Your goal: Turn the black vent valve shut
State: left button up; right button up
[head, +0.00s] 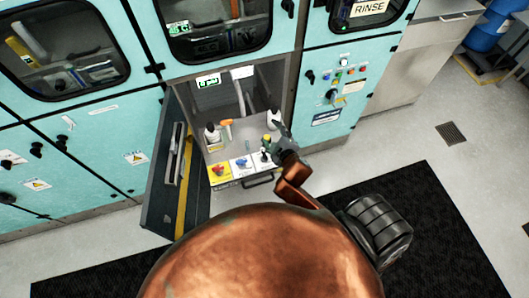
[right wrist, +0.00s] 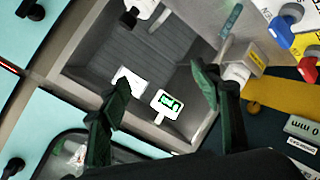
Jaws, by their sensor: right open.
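The black vent valve (head: 264,155) is at the right end of the row of valves on the front of the pulled-out unit, beside a blue valve (head: 242,163) and a red valve (head: 218,170). My right gripper (head: 275,139) is just above and to the right of the black valve in the head view; contact cannot be told. In the right wrist view, my right gripper (right wrist: 160,103) has its dark green fingers spread wide with nothing between them. The blue valve (right wrist: 281,31) and red valve (right wrist: 307,68) show at the right there; I cannot make out the black valve. My left gripper is not in view.
The unit sits in an open bay of a teal cabinet (head: 90,160), with an open door (head: 162,190) on its left. Bottles (head: 212,133) stand on it. A control panel (head: 340,80) is to the right. A black mat (head: 430,220) lies on the open floor.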

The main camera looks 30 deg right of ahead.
jog(key=w+a+r+n+t+y, duration=0.3)
jog(key=w+a+r+n+y, duration=0.15)
jog(key=a+r+n, duration=0.4)
jog(key=w+a+r+n+t+y, duration=0.2)
jog(key=w+a+r+n+y, duration=0.25)
jog(key=a+r+n, duration=0.4)
jog(key=s+a+f+n+g+y, duration=0.2)
jog(key=a+n+g+y, duration=0.15)
jog(key=a+n, duration=0.25)
jog(key=s+a+f+n+g+y, duration=0.2)
jog(key=a+n+g+y, duration=0.15)
jog(key=a+n, duration=0.3)
jog(key=n+g+h, duration=1)
jog(key=n+h, duration=0.4)
send_over(264, 153)
notch_tip(264, 153, down, 22)
jog(key=shift+r, duration=0.2)
jog(key=shift+d+f, duration=0.15)
jog(key=shift+f, duration=0.15)
notch_tip(264, 153, down, 7)
jog(key=shift+f, duration=0.1)
